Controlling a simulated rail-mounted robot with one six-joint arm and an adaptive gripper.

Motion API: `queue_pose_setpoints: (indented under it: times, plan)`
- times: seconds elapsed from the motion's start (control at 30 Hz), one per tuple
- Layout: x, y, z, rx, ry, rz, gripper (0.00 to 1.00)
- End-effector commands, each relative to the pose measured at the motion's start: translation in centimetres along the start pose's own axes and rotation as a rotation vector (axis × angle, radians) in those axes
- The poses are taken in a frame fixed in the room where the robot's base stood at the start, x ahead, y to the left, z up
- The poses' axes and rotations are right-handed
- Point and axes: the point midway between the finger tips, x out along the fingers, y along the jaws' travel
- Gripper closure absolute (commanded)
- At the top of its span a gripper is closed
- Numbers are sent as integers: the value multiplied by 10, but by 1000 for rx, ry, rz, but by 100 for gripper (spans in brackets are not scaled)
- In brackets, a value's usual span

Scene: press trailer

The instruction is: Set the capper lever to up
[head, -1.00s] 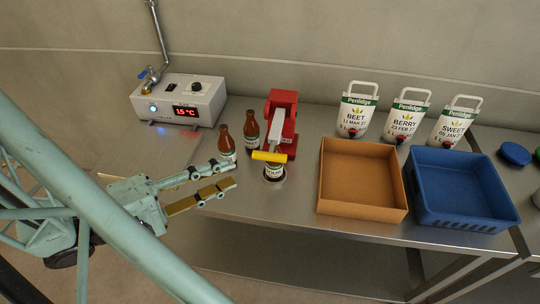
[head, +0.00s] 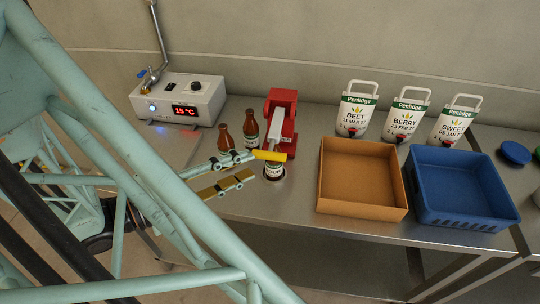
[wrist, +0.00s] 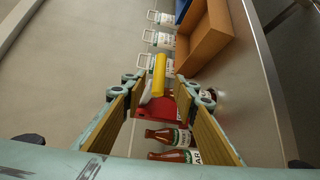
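The red capper (head: 284,112) stands on the steel counter, and its lever with a yellow handle (head: 269,156) points down toward the front. A bottle with a white label (head: 273,171) stands under the lever, partly hidden by it. My gripper (head: 248,167) is open, with its fingertips just left of the yellow handle in the head view. In the wrist view the yellow handle (wrist: 158,75) shows beyond the gap between my open fingers (wrist: 155,92). I cannot tell whether a finger touches the handle.
Two brown bottles (head: 226,138) (head: 251,128) stand left of the capper, close to my fingers. A cooler box (head: 178,100) reading 15 °C is behind. A brown box (head: 328,206), a blue crate (head: 461,219) and three labelled jugs (head: 356,112) are to the right.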

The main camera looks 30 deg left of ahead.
Motion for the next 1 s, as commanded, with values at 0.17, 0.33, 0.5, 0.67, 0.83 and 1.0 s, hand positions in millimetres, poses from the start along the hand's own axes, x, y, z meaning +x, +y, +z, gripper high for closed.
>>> queue_pose_setpoints:
  times: [0.17, 0.33, 0.5, 0.67, 0.83, 1.0]
  plan:
    - [21, 0, 0, -1, -2, 1, 73]
    - [40, 0, 0, -1, -1, 0, 73]
    - [58, 0, 0, 0, -1, 0, 73]
    - [72, 0, 0, 0, -2, 0, 73]
    - [81, 0, 0, 0, 0, 1, 73]
    - [85, 0, 0, 0, 0, 0, 73]
